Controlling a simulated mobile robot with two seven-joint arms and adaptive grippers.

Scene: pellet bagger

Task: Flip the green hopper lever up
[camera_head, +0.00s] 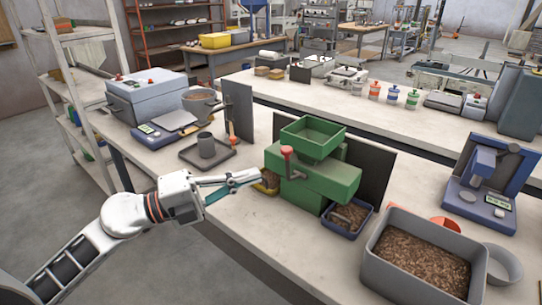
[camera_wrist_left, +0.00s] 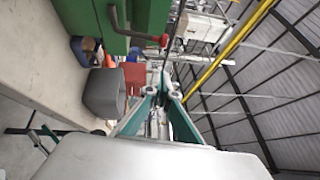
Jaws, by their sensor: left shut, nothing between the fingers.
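The green hopper machine (camera_head: 315,178) stands on the near bench. Its lever (camera_head: 290,165) is a bent rod on the front with a red knob (camera_head: 287,150) at its upper end. In the wrist view, which is turned sideways, the lever (camera_wrist_left: 115,22) and red knob (camera_wrist_left: 163,40) show against the green body (camera_wrist_left: 80,15). My left gripper (camera_head: 258,173) is left of the machine, lower than the knob and apart from it in the picture. Its fingers (camera_wrist_left: 172,92) are shut and empty. My right gripper is out of view.
A large grey bin (camera_head: 372,262) of pellets is at right. Left are a grey tray (camera_head: 188,153) with a dark cup (camera_head: 206,146). Bare benchtop (camera_head: 255,225) lies in front.

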